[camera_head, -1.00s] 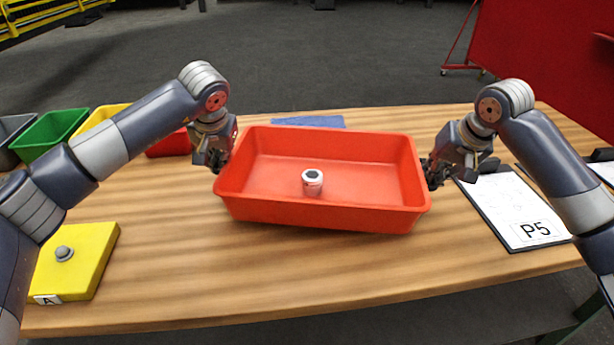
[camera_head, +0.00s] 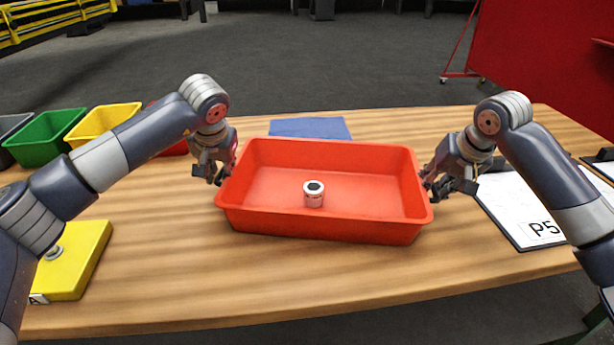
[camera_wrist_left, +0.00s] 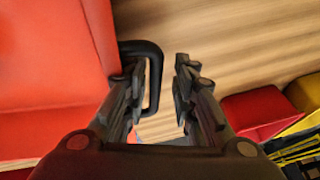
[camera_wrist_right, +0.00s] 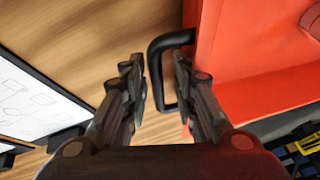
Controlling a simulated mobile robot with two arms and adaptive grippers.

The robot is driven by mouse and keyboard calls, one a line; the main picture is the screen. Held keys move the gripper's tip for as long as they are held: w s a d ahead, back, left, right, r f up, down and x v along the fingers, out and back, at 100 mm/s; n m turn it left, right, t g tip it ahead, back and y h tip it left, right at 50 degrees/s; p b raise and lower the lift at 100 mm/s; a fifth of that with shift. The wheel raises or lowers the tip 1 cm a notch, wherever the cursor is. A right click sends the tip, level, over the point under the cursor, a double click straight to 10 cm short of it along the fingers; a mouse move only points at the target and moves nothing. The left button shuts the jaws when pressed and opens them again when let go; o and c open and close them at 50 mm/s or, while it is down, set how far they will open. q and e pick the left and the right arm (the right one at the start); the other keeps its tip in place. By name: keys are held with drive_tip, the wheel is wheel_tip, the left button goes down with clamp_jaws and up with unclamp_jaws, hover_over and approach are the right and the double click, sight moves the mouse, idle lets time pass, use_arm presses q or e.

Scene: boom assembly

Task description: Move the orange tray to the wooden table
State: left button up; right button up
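The orange tray (camera_head: 325,228) appears to rest level on the wooden table (camera_head: 170,285), with a small white and dark cylindrical part (camera_head: 314,195) standing inside it. My left gripper (camera_head: 210,176) is at the tray's left end. In the left wrist view its fingers (camera_wrist_left: 158,85) are apart, with the tray's black handle (camera_wrist_left: 155,78) between them. My right gripper (camera_head: 446,188) is at the right end. In the right wrist view its fingers (camera_wrist_right: 158,85) are also apart around the other black handle (camera_wrist_right: 156,72). Neither pair is closed on a handle.
A yellow block (camera_head: 78,260) with a grey knob lies front left. Green (camera_head: 45,138), yellow (camera_head: 103,122) and red bins stand back left. A blue mat (camera_head: 310,128) lies behind the tray. A clipboard marked P5 (camera_head: 522,215) lies to the right. Table in front of the tray is clear.

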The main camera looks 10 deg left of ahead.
use_arm(q)
drive_tip(key=shift+d, duration=0.15)
use_arm(e)
drive_tip(key=shift+r, duration=0.1)
drive_tip(key=shift+s+r, duration=0.1)
drive_tip(key=shift+r, duration=0.05)
use_arm(q)
drive_tip(key=v, duration=0.8)
use_arm(e)
drive_tip(key=v, duration=1.1)
drive_tip(key=shift+r, duration=0.3)
use_arm(q)
drive_tip(key=shift+r, duration=0.1)
use_arm(e)
drive_tip(key=shift+s, duration=0.1)
